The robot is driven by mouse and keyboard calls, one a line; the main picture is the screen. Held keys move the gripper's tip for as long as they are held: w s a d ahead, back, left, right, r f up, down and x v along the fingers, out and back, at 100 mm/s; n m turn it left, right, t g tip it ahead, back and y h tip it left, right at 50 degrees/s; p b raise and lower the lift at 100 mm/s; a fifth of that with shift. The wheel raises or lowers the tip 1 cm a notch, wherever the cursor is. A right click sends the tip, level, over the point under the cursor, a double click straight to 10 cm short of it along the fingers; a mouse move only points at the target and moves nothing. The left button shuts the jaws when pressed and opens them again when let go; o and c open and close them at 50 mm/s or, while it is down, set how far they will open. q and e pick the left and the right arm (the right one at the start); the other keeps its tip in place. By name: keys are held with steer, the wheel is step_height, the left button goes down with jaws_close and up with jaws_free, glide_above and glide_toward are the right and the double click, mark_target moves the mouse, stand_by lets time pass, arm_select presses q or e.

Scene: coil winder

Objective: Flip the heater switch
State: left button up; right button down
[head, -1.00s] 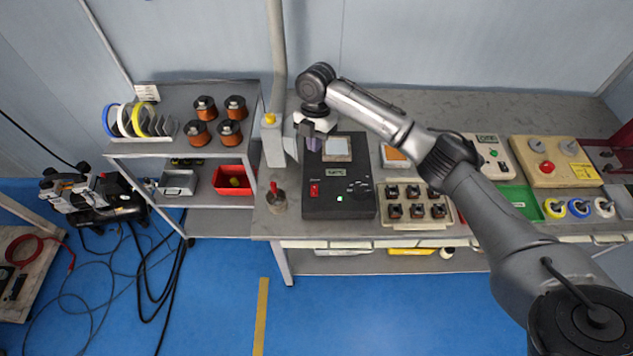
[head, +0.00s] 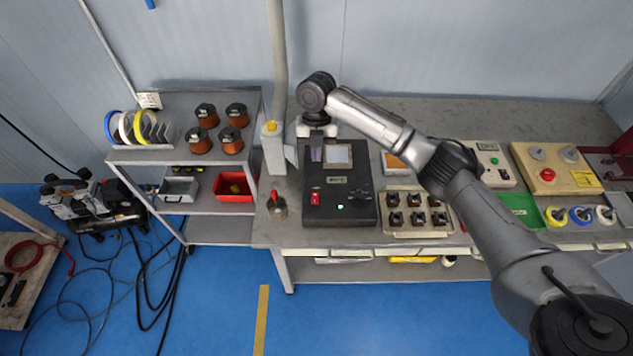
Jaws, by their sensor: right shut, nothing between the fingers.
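A black heater box (head: 352,208) stands on the bench, with a pale square plate at its back, a small greenish display and a lit green lamp at its front. Its red switch (head: 315,199) is on the front left of the top face; its position is too small to tell. My right gripper (head: 317,138) is at the back left of the box, well behind the switch and apart from it. It is shut and empty, with its fingers partly hidden and hard to make out. My left gripper is not in view.
A red-handled metal item (head: 277,205) stands left of the box. A post (head: 274,150) rises behind it. A tray of several small dark parts (head: 416,213) is close on the right. A shelf (head: 130,158) with copper coils stands left. My right arm passes over the bench.

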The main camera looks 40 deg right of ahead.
mark_target(316, 196)
steer(key=x, duration=0.8)
steer(key=b+x, duration=0.1)
steer(key=x, duration=0.3)
steer(key=shift+w+d+f, duration=0.3)
steer(key=shift+w+f, duration=0.05)
steer(key=shift+f, duration=0.6)
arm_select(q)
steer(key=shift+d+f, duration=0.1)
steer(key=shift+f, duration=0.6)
arm_select(e)
steer(key=shift+w, duration=0.1)
